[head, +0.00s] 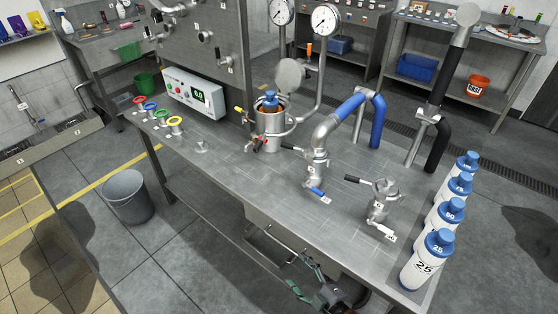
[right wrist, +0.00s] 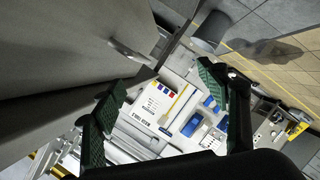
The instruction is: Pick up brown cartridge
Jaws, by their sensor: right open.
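A brown cartridge (head: 270,108) with a blue cap stands in the open top of a metal jacketed vessel (head: 269,132) on the steel bench. Only its upper part shows; the rest is hidden inside the vessel. My right gripper (head: 303,277) is low at the front edge of the bench, well apart from the cartridge. In the right wrist view my right gripper (right wrist: 160,95) is open, with its green-padded fingers apart and nothing between them. The cartridge does not show in that view. My left gripper is not in view.
Pipes with a blue sleeve (head: 350,106) and a small valve fitting (head: 382,202) stand on the bench (head: 235,180). Several white bottles (head: 420,265) line its right end. A display box (head: 194,95) is behind. A grey bin (head: 128,196) stands on the floor.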

